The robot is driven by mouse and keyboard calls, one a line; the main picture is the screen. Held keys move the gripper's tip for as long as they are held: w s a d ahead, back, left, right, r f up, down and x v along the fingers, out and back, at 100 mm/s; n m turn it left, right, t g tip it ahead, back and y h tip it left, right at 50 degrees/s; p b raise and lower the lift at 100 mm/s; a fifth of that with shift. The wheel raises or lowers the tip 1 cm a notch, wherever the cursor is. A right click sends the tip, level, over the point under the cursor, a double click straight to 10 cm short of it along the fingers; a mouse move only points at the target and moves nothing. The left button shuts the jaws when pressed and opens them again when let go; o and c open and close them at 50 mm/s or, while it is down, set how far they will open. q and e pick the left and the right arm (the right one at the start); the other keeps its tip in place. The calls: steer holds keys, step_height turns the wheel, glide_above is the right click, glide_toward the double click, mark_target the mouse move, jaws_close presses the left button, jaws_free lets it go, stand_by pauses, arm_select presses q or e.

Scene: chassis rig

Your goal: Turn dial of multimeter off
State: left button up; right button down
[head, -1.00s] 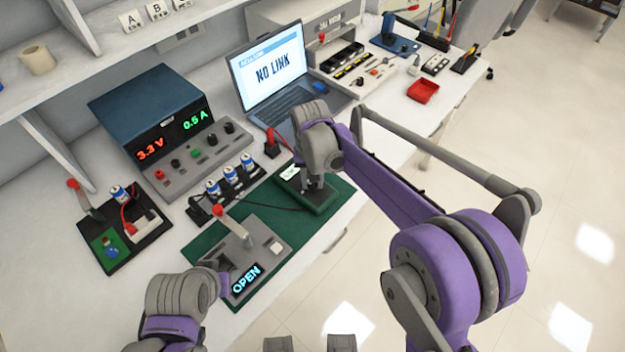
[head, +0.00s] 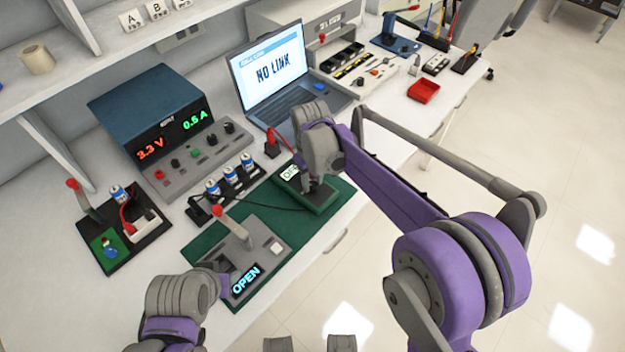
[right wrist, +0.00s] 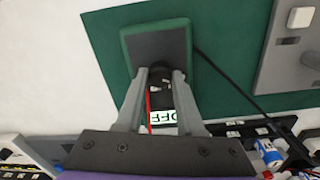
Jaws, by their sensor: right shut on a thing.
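The multimeter (head: 318,202) is a green-cased box on the green mat, partly hidden in the head view by my right gripper (head: 313,184). In the right wrist view the multimeter (right wrist: 182,30) shows its dark face, and its small display (right wrist: 164,117) reads OFF, upside down. My right gripper (right wrist: 161,75) points down at the face, its two fingers shut on the black dial (right wrist: 160,74) between them. My left gripper (head: 222,284) is low at the left, beside the grey OPEN fixture; its jaws are too unclear to judge.
The grey fixture (head: 262,258) with a red-tipped lever and OPEN display stands left of the multimeter. A black cable runs from the multimeter. A laptop (head: 300,115) and the power supply (head: 150,105) stand behind. The bench's front edge is close on the right.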

mark_target(312, 184)
stand_by(0.4)
steer(key=c, duration=0.5)
jaws_free()
arm_select(q)
steer(key=shift+r+p, duration=0.55)
arm_select(e)
step_height(312, 184, up, 11)
steer(key=shift+s+a+f, duration=0.1)
arm_select(q)
steer(key=shift+w, duration=0.1)
